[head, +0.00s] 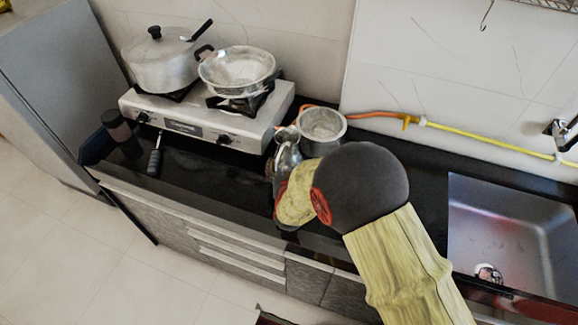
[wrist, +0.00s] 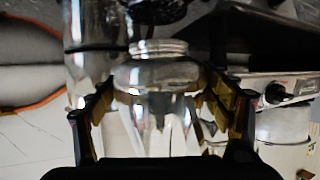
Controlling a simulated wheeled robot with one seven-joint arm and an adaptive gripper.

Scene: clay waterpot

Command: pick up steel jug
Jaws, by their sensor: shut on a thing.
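The steel jug (wrist: 155,75) is shiny and round-bodied with a narrower ringed neck. In the wrist view it sits between the two fingers of my gripper (wrist: 160,95), which is shut on it, one finger on each side. In the head view the jug (head: 287,152) shows on the black counter in front of the stove's right end, partly hidden by my gripper (head: 281,178). I cannot tell whether its base touches the counter.
A steel pot (head: 322,124) stands right behind the jug, very close to it. The gas stove (head: 200,122) holds a lidded pot (head: 160,65) and a pan (head: 238,68). A sink (head: 510,235) lies to the right. A dark bottle (head: 121,134) stands at the counter's left end.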

